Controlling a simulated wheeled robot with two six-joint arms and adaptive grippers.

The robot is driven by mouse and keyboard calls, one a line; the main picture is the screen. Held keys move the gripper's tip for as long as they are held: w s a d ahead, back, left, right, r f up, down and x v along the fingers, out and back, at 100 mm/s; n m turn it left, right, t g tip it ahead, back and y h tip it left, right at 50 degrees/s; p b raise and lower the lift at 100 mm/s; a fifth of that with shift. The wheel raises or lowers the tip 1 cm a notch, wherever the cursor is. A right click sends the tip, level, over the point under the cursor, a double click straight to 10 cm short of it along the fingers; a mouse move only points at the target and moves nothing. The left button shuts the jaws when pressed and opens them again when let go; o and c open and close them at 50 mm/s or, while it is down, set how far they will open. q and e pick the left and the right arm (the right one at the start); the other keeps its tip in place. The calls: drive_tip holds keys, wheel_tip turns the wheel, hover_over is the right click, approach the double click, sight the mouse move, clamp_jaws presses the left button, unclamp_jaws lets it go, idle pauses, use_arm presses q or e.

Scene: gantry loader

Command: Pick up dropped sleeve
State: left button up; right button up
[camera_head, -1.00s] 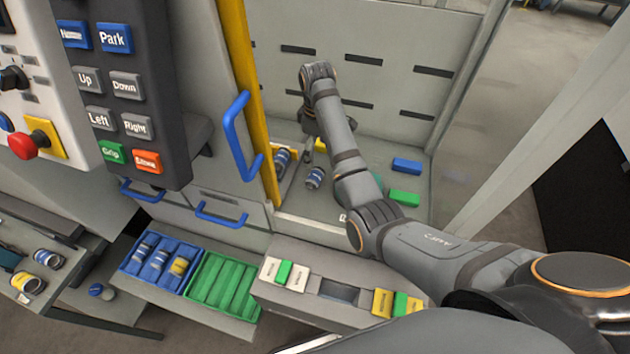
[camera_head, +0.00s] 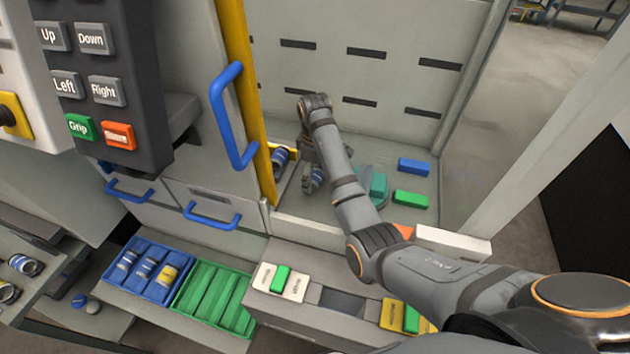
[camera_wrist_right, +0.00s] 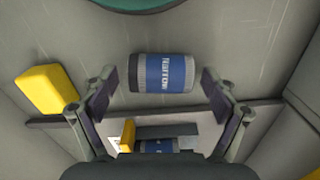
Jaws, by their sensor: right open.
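The dropped sleeve (camera_wrist_right: 165,73) is blue with grey bands, a dark end and the word "Narrow". It lies on its side on the enclosure floor. My right gripper (camera_wrist_right: 160,90) is open, with its fingers to either side of the sleeve in the wrist view and gaps at both ends. In the head view my right gripper (camera_head: 311,172) is over the sleeve (camera_head: 316,178) and partly hides it. Another blue sleeve (camera_head: 279,158) sits to its left by the yellow post; a sleeve (camera_wrist_right: 158,145) also shows low in the wrist view, behind a ledge. My left gripper is not in view.
A yellow block (camera_wrist_right: 47,90) lies left of the sleeve in the wrist view. A teal item (camera_head: 377,186), a blue block (camera_head: 414,166) and a green block (camera_head: 410,198) lie right of the gripper. A yellow post (camera_head: 250,100) with a blue handle (camera_head: 222,115) borders the opening.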

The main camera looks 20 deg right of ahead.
sight(315, 173)
drive_tip(key=shift+s+r, duration=0.1)
drive_tip(key=c, duration=1.4)
drive_tip(key=shift+c, duration=0.2)
drive_tip(key=shift+r, duration=0.35)
wheel_tip(315, 173, up, 3)
drive_tip(key=shift+r+p, duration=0.15)
drive_tip(key=shift+p, duration=0.4)
wheel_tip(315, 173, up, 6)
drive_tip(key=p, duration=0.6)
drive_tip(key=shift+r, duration=0.15)
